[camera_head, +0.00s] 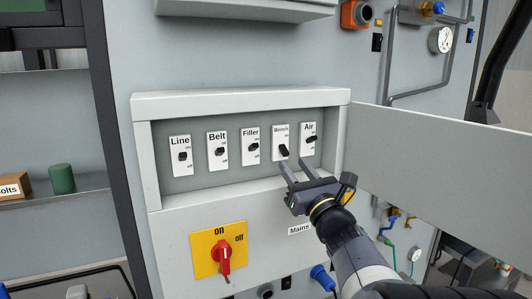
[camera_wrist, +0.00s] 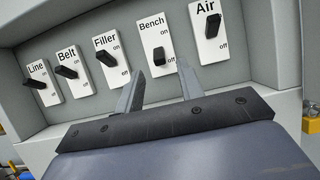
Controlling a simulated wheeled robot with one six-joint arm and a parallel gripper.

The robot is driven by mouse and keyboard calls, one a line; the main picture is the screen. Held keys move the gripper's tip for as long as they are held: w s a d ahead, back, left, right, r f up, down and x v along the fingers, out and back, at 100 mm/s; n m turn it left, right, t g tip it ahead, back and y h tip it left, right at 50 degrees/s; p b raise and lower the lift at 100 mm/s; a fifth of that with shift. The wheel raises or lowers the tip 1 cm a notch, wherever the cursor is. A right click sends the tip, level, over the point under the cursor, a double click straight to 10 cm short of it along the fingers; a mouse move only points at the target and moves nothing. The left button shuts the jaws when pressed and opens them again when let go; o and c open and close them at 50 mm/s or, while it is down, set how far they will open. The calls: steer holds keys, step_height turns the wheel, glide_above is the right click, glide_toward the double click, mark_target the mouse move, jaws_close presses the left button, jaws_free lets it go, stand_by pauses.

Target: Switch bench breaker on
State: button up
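The Bench breaker (camera_head: 281,143) is a white plate with a black lever, in a row of labelled breakers inside the recessed panel. In the wrist view the Bench breaker (camera_wrist: 157,42) has its lever low, by the "off" mark. My gripper (camera_head: 293,162) is in front of the panel, just below the Bench and Air plates. Its two fingers are apart with nothing between them. In the wrist view my gripper (camera_wrist: 161,68) straddles the line below the Bench lever. I cannot tell whether a finger touches the plate.
The Air breaker (camera_head: 309,138) is close on the right, and the Filler breaker (camera_head: 250,146) on the left. The Belt (camera_head: 217,151) and Line (camera_head: 180,156) breakers are further left. A red Mains switch (camera_head: 224,256) is below. An open panel door (camera_head: 440,160) extends right.

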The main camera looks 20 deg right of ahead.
mark_target(287, 156)
steer(key=shift+p+x, duration=0.5)
steer(key=shift+x, duration=1.65)
steer(key=shift+c, duration=0.3)
jaws_close()
